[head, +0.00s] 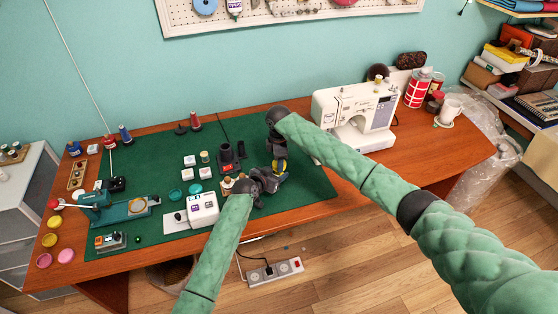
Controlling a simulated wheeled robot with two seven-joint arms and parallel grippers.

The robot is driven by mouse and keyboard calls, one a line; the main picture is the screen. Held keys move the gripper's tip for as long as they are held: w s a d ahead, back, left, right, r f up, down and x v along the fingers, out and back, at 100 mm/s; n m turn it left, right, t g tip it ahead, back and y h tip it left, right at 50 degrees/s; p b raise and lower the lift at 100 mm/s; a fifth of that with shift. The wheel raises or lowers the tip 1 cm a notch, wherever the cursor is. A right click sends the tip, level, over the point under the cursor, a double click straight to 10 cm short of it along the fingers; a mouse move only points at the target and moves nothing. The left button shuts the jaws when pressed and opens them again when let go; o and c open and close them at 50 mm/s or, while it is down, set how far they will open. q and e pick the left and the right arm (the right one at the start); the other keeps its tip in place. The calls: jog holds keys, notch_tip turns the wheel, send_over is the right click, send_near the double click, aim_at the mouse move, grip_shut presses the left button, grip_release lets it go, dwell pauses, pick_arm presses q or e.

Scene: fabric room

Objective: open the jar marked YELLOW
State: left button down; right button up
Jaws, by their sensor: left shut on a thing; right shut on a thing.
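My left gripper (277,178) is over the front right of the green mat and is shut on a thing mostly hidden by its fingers. My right gripper (280,161) comes down from above, right over the left one, and is shut too. A small yellow patch (281,164) shows at the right gripper's fingers. I cannot tell whether it belongs to the jar or to the gripper. The two grippers nearly meet, so the jar marked YELLOW cannot be made out and no such marking is readable. Whether a lid is on or off is hidden.
The green mat (150,170) holds several small white-topped items (190,160), a dark holder (229,158), a white box (203,208) and a green press (130,208). A white sewing machine (350,115) stands right of the grippers.

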pick_arm(q)
jog(key=shift+f, duration=0.1)
pick_arm(e)
jog(key=n, duration=0.6)
jog(key=shift+w+d+r, duration=0.1)
jog(key=n, duration=0.5)
jog(key=shift+r, duration=0.3)
jog(key=shift+r, duration=0.7)
jog(key=shift+r, duration=0.1)
jog(key=shift+r, duration=1.95)
pick_arm(q)
jog(key=c, duration=0.5)
grip_release()
